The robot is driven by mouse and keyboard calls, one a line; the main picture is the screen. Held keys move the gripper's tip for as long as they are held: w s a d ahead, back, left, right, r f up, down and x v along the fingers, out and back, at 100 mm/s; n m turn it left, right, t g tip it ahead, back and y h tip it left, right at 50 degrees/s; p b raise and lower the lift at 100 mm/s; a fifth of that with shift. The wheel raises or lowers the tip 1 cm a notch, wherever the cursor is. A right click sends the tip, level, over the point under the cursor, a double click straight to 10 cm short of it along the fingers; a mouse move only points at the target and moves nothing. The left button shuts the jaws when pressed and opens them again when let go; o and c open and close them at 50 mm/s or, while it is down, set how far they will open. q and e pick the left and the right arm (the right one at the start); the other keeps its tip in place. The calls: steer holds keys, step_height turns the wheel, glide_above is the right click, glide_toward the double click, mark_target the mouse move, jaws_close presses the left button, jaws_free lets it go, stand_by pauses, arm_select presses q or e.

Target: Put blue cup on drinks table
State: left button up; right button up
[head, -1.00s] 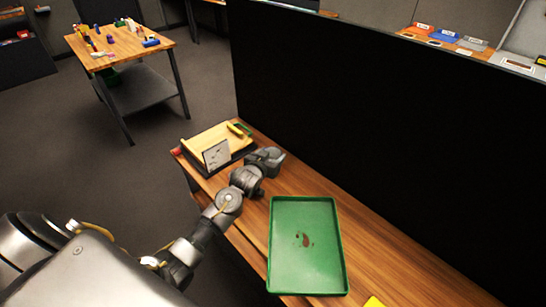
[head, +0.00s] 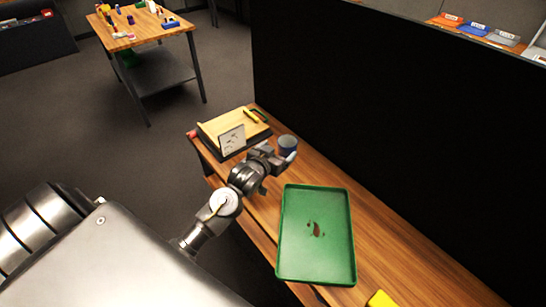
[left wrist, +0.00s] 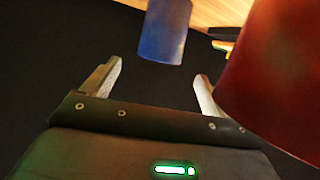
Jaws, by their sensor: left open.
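A blue-grey cup (head: 288,144) stands on the wooden table (head: 385,240) in front of me, behind the green tray. My left gripper (head: 282,158) is right beside the cup, on its near side. In the left wrist view my left gripper (left wrist: 158,72) is open and empty. There the blue cup (left wrist: 165,32) is just beyond the fingertips, with its top cut off by the frame. My right gripper is not in view. I cannot tell which table is the drinks table.
A green tray (head: 318,245) lies to the near right. A wooden holder (head: 225,130) with a white card stands behind my gripper. A large red object (left wrist: 280,75) is close on the right in the wrist view. A black partition (head: 390,120) borders the table. Another table (head: 150,32) holds several small items.

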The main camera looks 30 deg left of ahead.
arm_select(q)
steer(key=v, duration=0.4)
steer(key=shift+s+r, duration=0.2)
steer(key=shift+s, duration=0.05)
